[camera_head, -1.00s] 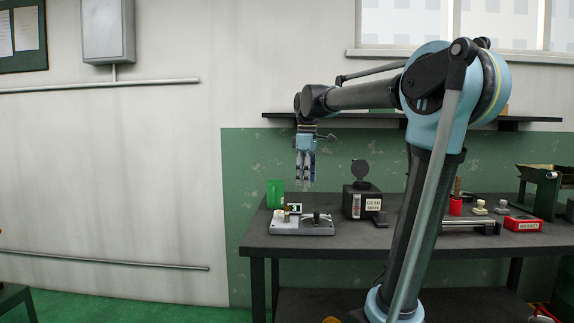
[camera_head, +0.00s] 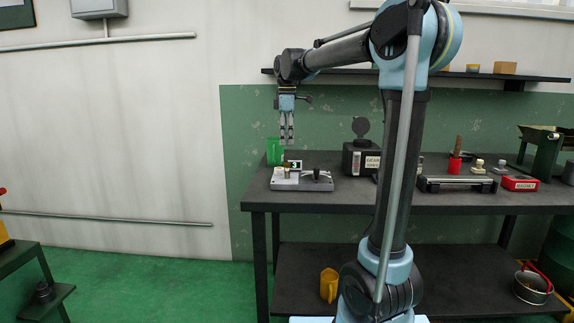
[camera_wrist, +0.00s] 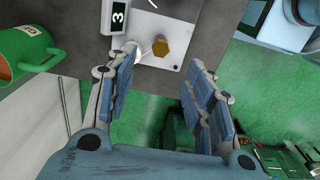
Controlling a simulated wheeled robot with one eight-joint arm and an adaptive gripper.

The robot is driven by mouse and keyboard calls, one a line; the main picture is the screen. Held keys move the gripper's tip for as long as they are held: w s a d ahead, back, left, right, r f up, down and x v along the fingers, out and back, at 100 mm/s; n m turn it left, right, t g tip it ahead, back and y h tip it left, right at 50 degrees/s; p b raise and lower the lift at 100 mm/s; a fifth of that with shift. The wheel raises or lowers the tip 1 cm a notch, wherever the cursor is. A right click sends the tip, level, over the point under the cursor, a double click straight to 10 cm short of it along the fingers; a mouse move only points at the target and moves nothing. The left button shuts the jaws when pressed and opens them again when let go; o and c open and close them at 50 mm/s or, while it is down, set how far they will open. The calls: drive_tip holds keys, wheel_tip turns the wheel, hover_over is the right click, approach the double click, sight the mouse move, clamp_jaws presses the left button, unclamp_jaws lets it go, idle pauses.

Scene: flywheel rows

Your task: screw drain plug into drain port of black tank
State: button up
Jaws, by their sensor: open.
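My gripper (camera_head: 287,140) points down above the left end of the workbench, open and empty. In the wrist view its spread fingers (camera_wrist: 163,62) frame a brass-coloured hex piece (camera_wrist: 175,49), which may be the drain plug. It sits on a pale grey plate (camera_wrist: 200,15), apart from the fingers. In the head view that grey base (camera_head: 302,184) lies on the bench below the gripper. The black tank (camera_head: 361,158), with a white label starting "GEAR" and a raised round lid, stands to its right. My arm is close to its right side. I cannot make out its drain port.
A small display reading 3 (camera_wrist: 118,15) and a green cup (camera_wrist: 25,48) are close to the plate. The bench (camera_head: 480,200) holds a red cup, a red "MAGNET" box (camera_head: 520,184) and a green machine farther right. A shelf (camera_head: 480,75) runs behind my arm.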

sight(287, 163)
wheel_tip(287, 163, down, 11)
drive_tip(key=shift+r, duration=0.15)
idle(0.4)
clamp_jaws()
idle(0.3)
drive_tip(key=shift+r, duration=1)
idle(0.9)
drive_tip(key=shift+r, duration=1.75)
